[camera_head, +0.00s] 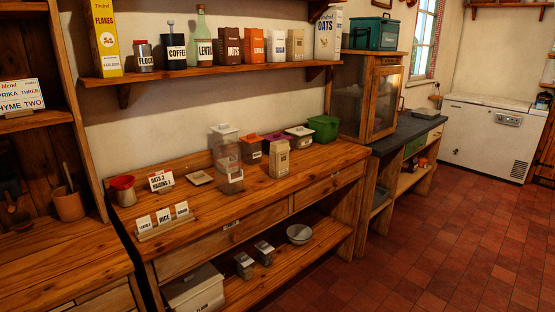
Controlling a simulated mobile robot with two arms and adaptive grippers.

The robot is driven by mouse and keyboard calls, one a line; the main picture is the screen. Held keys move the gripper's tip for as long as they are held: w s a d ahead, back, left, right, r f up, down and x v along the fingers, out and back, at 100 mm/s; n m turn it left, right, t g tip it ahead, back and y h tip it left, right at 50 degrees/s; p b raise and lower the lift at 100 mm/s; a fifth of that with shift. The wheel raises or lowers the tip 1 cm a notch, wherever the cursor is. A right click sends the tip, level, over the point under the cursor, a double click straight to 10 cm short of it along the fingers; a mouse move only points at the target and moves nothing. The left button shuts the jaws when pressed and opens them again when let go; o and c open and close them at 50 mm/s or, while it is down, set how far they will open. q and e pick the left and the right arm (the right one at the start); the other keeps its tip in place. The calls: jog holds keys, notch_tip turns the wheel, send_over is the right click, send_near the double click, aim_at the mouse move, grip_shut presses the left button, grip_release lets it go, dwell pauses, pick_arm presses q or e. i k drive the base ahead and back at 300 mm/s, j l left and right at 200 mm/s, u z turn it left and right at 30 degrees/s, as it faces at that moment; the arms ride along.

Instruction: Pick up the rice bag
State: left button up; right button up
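No bag in the camera_head view has a label I can clearly read as rice. A beige bag or carton (279,160) with a small label stands upright on the wooden counter (215,207), right of a tall clear container (226,160). A small card reading "RICE" (164,216) stands in a wooden holder at the counter's front left. Neither of my grippers is in view.
Small coloured bins and a green tub (323,128) line the counter's back. Above, the wall shelf (210,74) holds several packs and jars. A glass-fronted cabinet (367,97) stands right of the counter. The tiled floor (445,240) at the right is clear.

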aim_at(279, 150)
jog(key=i+l+u, duration=0.2)
jog(key=i+l, duration=0.45)
jog(key=i+l+u, duration=0.25)
jog(key=i+l, duration=0.35)
jog(key=l, duration=0.2)
